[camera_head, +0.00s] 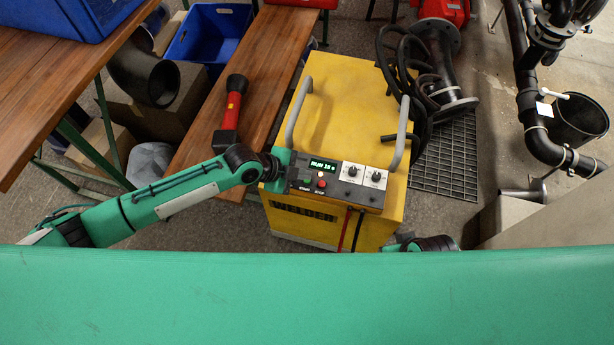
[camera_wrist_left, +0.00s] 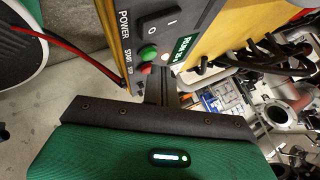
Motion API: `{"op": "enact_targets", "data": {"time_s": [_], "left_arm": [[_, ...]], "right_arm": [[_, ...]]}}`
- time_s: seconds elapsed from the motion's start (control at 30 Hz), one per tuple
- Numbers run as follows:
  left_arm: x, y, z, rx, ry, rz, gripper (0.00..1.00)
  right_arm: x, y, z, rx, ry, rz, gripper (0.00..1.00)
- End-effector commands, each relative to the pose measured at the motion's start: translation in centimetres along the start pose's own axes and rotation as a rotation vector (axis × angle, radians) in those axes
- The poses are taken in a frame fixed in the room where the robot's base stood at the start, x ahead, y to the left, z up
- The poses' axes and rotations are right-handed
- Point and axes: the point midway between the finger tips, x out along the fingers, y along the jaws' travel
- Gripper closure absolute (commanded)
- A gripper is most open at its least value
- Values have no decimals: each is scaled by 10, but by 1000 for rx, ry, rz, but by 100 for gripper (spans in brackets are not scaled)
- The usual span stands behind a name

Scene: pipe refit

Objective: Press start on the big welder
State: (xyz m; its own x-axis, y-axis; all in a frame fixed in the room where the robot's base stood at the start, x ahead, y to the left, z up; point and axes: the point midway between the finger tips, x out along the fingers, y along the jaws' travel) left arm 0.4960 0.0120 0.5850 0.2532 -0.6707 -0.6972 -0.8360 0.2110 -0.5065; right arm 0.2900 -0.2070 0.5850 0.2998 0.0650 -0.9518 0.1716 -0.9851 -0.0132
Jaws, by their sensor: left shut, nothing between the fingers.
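The big welder (camera_head: 335,100) is a yellow box with grey handles. Its sloped control panel (camera_head: 335,184) has a lit green display (camera_head: 322,164) that seems to read RUN and a number. The green start button (camera_head: 307,181) and red stop button (camera_head: 321,183) sit below the display. In the left wrist view the start button (camera_wrist_left: 148,53) and stop button (camera_wrist_left: 147,68) show close ahead of the fingers. My left gripper (camera_head: 278,168) is shut and empty at the panel's left edge; its fingertips (camera_wrist_left: 160,75) are near the buttons, contact unclear. My right gripper is hidden.
A wooden bench (camera_head: 262,75) with a red and black tool (camera_head: 232,105) stands left of the welder. A blue crate (camera_head: 208,38) is behind. Black cables (camera_head: 400,60), a flanged pipe (camera_head: 440,65) and a floor grate (camera_head: 450,160) lie right.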

Motion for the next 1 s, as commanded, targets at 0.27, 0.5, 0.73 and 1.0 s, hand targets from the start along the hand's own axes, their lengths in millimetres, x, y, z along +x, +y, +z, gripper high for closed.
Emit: {"op": "enact_targets", "data": {"time_s": [0.27,0.5,0.73,1.0], "left_arm": [[-2,-2,-2,0,0,0,100],[-8,-6,-6,1,0,-1,100],[-24,-18,-18,1,1,0,100],[-38,-28,-28,1,0,0,100]], "right_arm": [[-3,0,-1,0,0,0,56],[-9,0,-3,0,0,0,56],[-28,0,-9,0,0,0,56],[-43,-1,-14,0,0,0,56]]}}
